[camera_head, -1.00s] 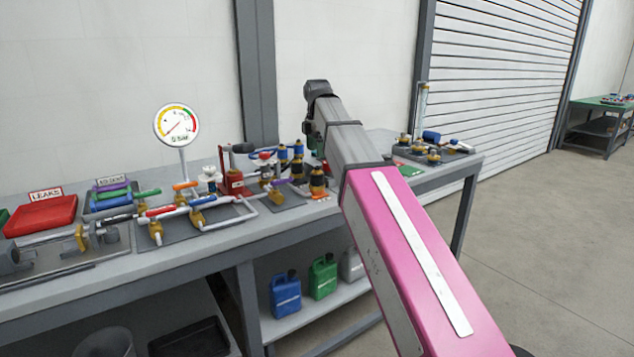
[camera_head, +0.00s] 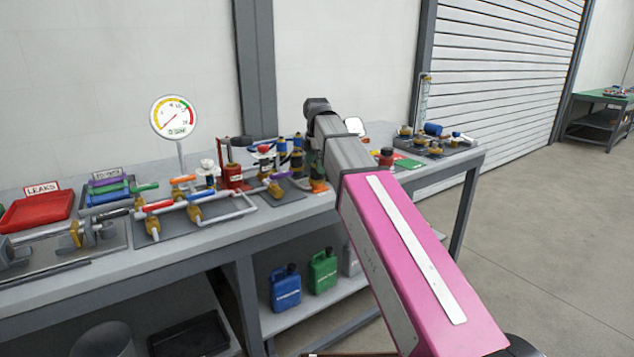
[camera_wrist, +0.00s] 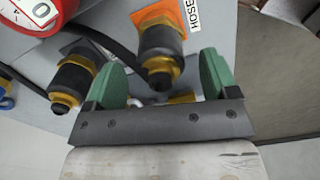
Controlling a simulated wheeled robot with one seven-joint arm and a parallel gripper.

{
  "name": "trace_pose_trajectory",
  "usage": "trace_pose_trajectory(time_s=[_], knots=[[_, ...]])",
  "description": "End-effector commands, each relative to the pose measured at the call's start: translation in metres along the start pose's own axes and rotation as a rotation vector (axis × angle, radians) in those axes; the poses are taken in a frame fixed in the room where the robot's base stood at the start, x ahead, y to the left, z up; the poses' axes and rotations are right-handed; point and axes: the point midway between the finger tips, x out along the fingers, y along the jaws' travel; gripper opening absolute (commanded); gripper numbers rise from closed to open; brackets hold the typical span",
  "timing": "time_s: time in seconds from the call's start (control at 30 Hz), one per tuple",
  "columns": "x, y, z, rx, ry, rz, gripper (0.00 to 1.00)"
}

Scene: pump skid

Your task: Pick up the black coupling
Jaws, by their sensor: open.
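In the wrist view a black coupling (camera_wrist: 162,48) with brass-yellow ends stands on an orange patch beside a label reading "HOSE…". A second, similar black coupling (camera_wrist: 75,75) stands to the left, outside the fingers. My gripper (camera_wrist: 160,62) is open, its green finger pads either side of the first coupling. The gaps look clear, with no visible contact; the coupling's far end extends beyond the pads. In the head view my arm hides most of this spot, and only an orange patch (camera_head: 319,186) shows beside my wrist.
A black hose (camera_wrist: 112,48) runs between the two couplings. A red-rimmed dial (camera_wrist: 38,12) is at the wrist view's top left. On the bench are a red valve post (camera_head: 231,165), pipework (camera_head: 210,208), a red LEAKS tray (camera_head: 38,212) and a pressure gauge (camera_head: 174,117).

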Motion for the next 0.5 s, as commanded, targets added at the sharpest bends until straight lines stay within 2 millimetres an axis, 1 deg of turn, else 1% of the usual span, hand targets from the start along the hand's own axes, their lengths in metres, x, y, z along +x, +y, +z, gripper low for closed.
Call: trace_pose_trajectory(time_s=[0.03,0.1,0.2,0.43,0.47,0.5], knots=[[0.008,-0.002,-0.001,0.0,0.0,-0.002,0.8],[0.017,-0.001,-0.001,0.0,0.0,-0.001,0.8],[0.025,-0.001,-0.001,0.0,0.0,-0.001,0.8],[0.026,0.0,0.0,0.001,0.0,0.0,0.8],[0.026,0.0,0.0,0.001,0.0,0.0,0.7],[0.026,0.0,0.0,0.001,0.0,0.0,0.57]])
